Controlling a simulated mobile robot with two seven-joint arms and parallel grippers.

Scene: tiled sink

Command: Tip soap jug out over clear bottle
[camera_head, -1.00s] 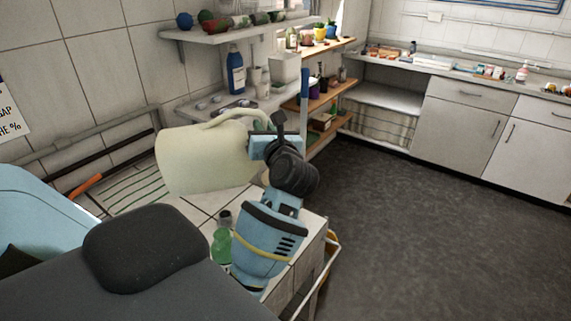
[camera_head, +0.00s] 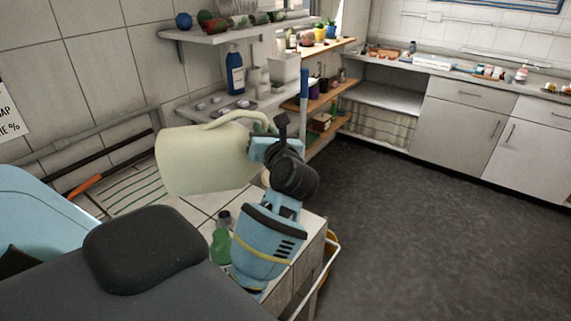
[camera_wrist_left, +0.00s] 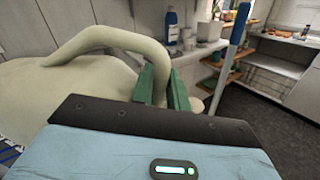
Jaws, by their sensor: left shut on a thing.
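The soap jug (camera_head: 205,160) is a large pale cream container with a looped handle, held tilted above the tiled counter in the head view. Its body and handle (camera_wrist_left: 105,38) fill the left of the left wrist view. My left gripper (camera_wrist_left: 163,88) has its green fingers closed around the end of the handle; in the head view the gripper (camera_head: 264,143) is at the jug's right side. A small see-through bottle with green content and a dark top (camera_head: 221,238), which looks like the clear bottle, stands upright on the counter below the jug, partly hidden by my arm. My right gripper is out of view.
The tiled counter (camera_head: 205,198) has a ribbed drain area at its left. A blue bottle (camera_head: 235,72) stands on a shelf behind the jug. The dark floor (camera_head: 420,220) to the right is clear.

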